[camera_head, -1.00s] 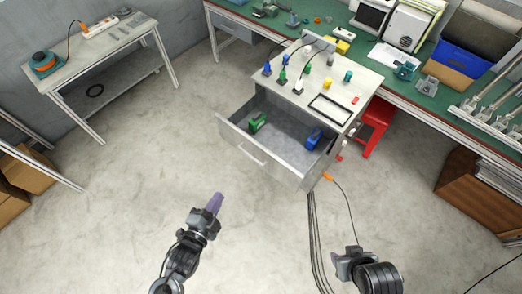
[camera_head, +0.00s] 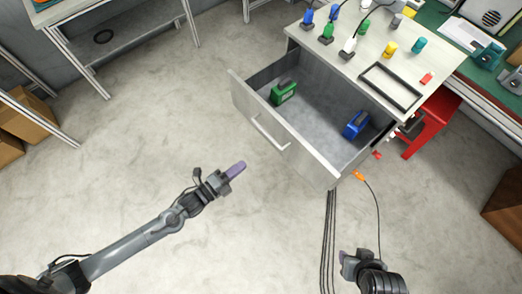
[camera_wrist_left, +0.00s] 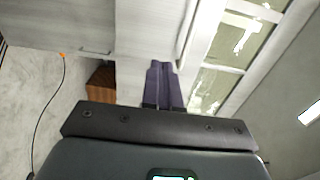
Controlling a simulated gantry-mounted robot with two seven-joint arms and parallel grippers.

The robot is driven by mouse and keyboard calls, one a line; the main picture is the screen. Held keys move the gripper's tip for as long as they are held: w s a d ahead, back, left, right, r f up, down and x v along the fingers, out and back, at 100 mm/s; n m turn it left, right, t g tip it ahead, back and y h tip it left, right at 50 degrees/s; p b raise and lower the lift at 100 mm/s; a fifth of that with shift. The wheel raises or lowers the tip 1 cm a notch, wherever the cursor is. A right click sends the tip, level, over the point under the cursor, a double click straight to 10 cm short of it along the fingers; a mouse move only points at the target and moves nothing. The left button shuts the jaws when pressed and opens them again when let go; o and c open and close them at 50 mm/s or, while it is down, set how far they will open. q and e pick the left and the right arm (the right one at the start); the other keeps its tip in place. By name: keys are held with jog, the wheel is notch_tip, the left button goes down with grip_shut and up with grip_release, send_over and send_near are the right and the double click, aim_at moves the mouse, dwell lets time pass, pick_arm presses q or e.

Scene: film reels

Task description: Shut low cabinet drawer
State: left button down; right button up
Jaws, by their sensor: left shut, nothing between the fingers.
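The low cabinet drawer (camera_head: 290,142) is pulled out in the head view, with a bar handle (camera_head: 269,131) on its grey front. It holds a green object (camera_head: 284,92) and a blue object (camera_head: 355,125). My left gripper (camera_head: 236,168) is shut and empty, its purple fingers pointing toward the drawer front, short of the handle. In the left wrist view, the shut fingers (camera_wrist_left: 162,85) point at a pale panel (camera_wrist_left: 145,30). My right gripper (camera_head: 348,262) is at the bottom right in the head view, away from the drawer; its fingertips are unclear.
The cabinet top (camera_head: 345,50) carries several coloured connectors and a black frame (camera_head: 391,87). A red stool (camera_head: 432,122) stands right of the cabinet. Black cables (camera_head: 330,235) hang to the floor below the drawer. The floor left of the drawer is clear.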

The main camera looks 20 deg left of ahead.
aim_at(277, 138)
pick_arm(q)
jog(key=b+x, duration=0.2)
jog(key=x, duration=1.2)
jog(key=shift+w+r, duration=0.1)
jog(key=shift+w, duration=0.05)
jog(key=shift+w, duration=0.1)
